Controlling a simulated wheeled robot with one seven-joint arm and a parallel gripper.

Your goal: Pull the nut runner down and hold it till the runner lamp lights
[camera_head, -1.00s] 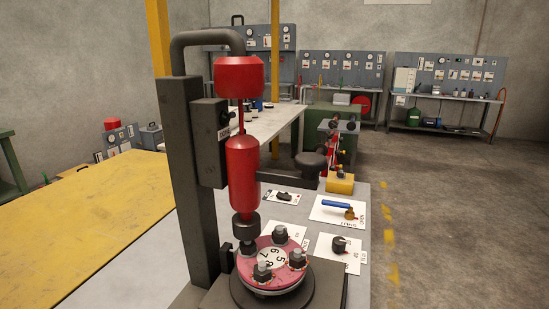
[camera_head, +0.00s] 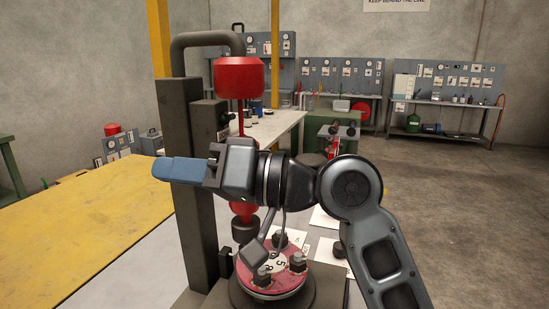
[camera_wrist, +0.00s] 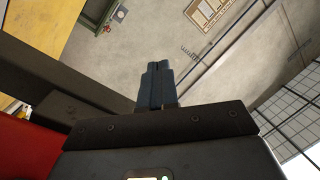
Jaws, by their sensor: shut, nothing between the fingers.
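The red nut runner (camera_head: 239,78) hangs from a dark bent pipe on the dark post (camera_head: 185,130). Its lower red end (camera_head: 243,211) and dark socket (camera_head: 245,230) show below my arm, above the pink flange (camera_head: 268,272) with its nuts. My gripper (camera_head: 172,170) lies across the front of the runner's middle, its blue fingers shut and pointing left past the post. I cannot tell whether it touches the runner. In the wrist view the shut fingers (camera_wrist: 157,82) hold nothing, and red (camera_wrist: 30,148) shows at lower left. The runner lamp cannot be made out.
A yellow-topped table (camera_head: 90,215) stands at left. White label cards lie behind the flange, partly hidden by my arm. Workbenches with panels (camera_head: 340,75) stand along the back wall. The floor (camera_head: 480,230) at right is clear.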

